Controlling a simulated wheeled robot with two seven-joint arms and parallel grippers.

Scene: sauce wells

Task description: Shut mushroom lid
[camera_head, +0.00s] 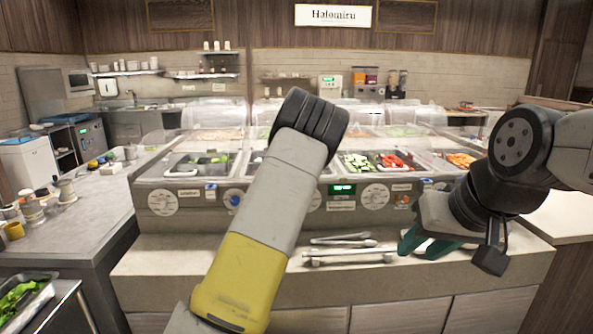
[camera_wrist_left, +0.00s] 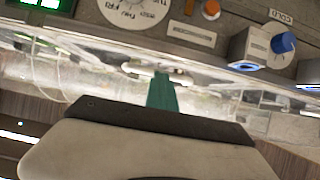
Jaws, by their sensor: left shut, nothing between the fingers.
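Clear lids (camera_head: 215,112) show over the wells of the sauce counter; I cannot tell which one is the mushroom lid. One well with dark and green contents (camera_head: 205,160) is at the left, and wells of green and red pieces (camera_head: 357,161) are right of centre. My left arm rises through the middle of the head view and hides part of the counter; its gripper is hidden there. In the left wrist view my left gripper (camera_wrist_left: 162,92) has its green fingers together, empty, near the counter's front panel. My right gripper (camera_head: 425,243) is open above the ledge at the right, beside the tongs.
Metal tongs (camera_head: 345,247) lie on the front ledge (camera_head: 180,262). The front panel carries round labels, a green display (camera_head: 342,189) and a blue knob, also visible in the left wrist view (camera_wrist_left: 284,43). A side counter (camera_head: 95,215) stands at the left.

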